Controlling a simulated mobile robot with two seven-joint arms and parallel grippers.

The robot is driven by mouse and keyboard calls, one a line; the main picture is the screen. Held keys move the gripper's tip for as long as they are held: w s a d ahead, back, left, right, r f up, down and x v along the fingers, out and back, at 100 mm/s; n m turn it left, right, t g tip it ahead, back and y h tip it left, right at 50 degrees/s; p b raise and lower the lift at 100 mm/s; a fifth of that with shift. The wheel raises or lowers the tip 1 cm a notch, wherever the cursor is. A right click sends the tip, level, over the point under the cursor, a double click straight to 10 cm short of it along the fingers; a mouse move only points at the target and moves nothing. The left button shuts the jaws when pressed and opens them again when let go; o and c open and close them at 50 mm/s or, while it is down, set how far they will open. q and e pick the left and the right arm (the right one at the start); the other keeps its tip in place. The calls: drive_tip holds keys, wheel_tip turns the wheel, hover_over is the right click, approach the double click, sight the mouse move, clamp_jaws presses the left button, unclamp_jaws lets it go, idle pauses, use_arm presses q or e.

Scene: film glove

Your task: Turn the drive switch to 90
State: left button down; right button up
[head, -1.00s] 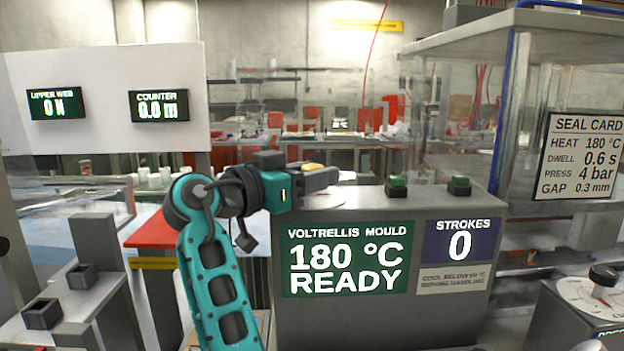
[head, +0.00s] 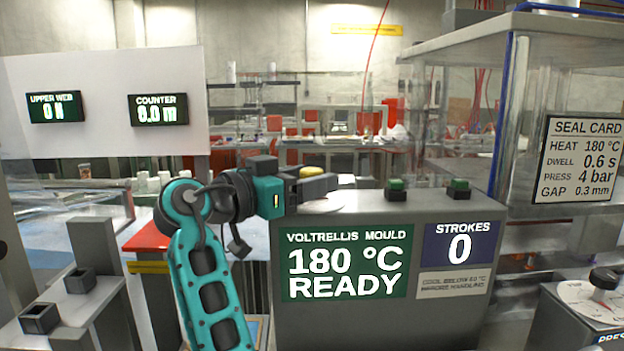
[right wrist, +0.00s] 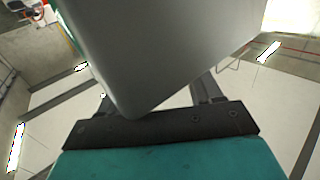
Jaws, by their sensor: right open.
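My right gripper (head: 318,187) is in the head view, at the end of the teal arm, level with the top left of the grey mould cabinet (head: 450,313). It is open and points right. A rounded yellow piece (head: 313,171) shows just behind and above its fingers; its lower part is hidden, and I cannot tell whether it is touched. No part is legibly marked as the drive switch or with a 90. In the right wrist view a large grey block (right wrist: 155,55) covers the space in front of the fingers (right wrist: 157,97). My left gripper is not in view.
A white dial with a black knob (head: 604,278) is at the right edge. A clear-walled enclosure (head: 527,105) rises at the right. Two dark square sockets (head: 40,318) (head: 80,281) are at lower left.

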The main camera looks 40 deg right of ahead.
drive_tip(key=a+b, duration=0.1)
drive_tip(key=a, duration=1.1)
drive_tip(key=shift+w, duration=0.25)
